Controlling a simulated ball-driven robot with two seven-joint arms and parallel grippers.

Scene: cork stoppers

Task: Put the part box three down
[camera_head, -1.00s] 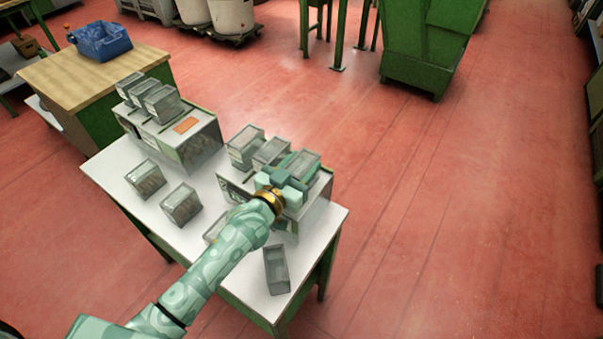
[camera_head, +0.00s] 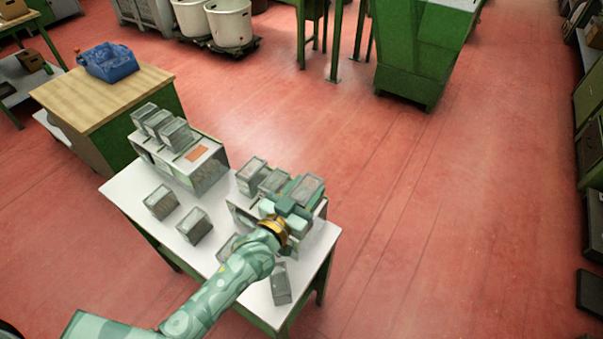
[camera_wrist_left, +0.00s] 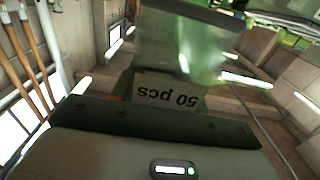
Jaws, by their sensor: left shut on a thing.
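My left gripper (camera_head: 292,206) is shut on a grey, see-through part box (camera_head: 308,188). It holds this box at the right end of a row of similar boxes on the right-hand rack (camera_head: 240,212). Two other boxes of that row, the left one (camera_head: 251,174) and the middle one (camera_head: 273,182), are beside it. The gripper hides the held box's lower part, so I cannot tell whether it touches the rack. The left wrist view shows a grey box (camera_wrist_left: 185,45) close up and an upside-down "50 pcs" label (camera_wrist_left: 167,92). My right gripper is not in view.
The white table (camera_head: 125,190) also bears a left rack (camera_head: 205,170) with three boxes on top. Several boxes stand on the tabletop, one (camera_head: 281,284) near the front right edge.

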